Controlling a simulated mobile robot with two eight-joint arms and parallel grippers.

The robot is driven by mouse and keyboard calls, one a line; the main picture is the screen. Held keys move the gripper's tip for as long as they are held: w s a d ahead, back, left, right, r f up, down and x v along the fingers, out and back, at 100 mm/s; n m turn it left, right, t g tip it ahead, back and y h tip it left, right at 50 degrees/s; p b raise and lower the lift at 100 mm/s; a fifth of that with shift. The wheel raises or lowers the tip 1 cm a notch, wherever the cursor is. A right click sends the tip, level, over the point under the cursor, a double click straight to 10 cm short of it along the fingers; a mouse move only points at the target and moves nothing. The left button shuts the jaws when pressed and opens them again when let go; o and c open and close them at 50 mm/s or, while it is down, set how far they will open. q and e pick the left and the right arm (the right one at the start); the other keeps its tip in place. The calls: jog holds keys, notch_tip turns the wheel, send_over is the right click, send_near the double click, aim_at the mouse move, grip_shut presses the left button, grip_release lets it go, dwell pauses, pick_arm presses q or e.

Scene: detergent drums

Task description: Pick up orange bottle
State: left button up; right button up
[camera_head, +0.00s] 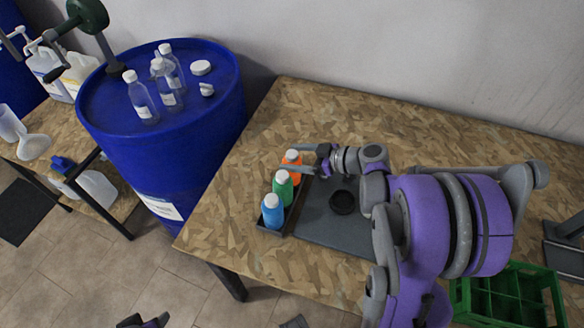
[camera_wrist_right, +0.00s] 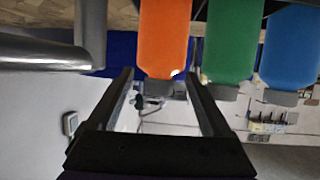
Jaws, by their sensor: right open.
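The orange bottle (camera_head: 291,172) with a white cap stands at the far end of a row in a dark tray (camera_head: 274,231) on the table. The green bottle (camera_head: 282,188) and blue bottle (camera_head: 272,213) stand beside it. My right gripper (camera_head: 297,158) is open at the orange bottle, its fingers near the top and partly covering it. In the right wrist view the orange bottle (camera_wrist_right: 163,38) appears upside down, its cap between the two finger lines; contact cannot be told. A dark and purple part of mine shows at the bottom edge of the head view, too cut off to read.
The green bottle (camera_wrist_right: 232,40) is close beside the orange one in the wrist view. A dark mat with a black round piece (camera_head: 342,202) lies right of the tray. A blue drum (camera_head: 165,100) with clear bottles stands left. A green crate (camera_head: 508,297) is at lower right.

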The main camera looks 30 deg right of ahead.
jog(key=shift+w+a+f, duration=0.2)
jog(key=shift+w+a, duration=0.05)
jog(key=shift+w, duration=0.15)
grip_shut()
jog(key=shift+s, duration=0.1)
dwell(1.1)
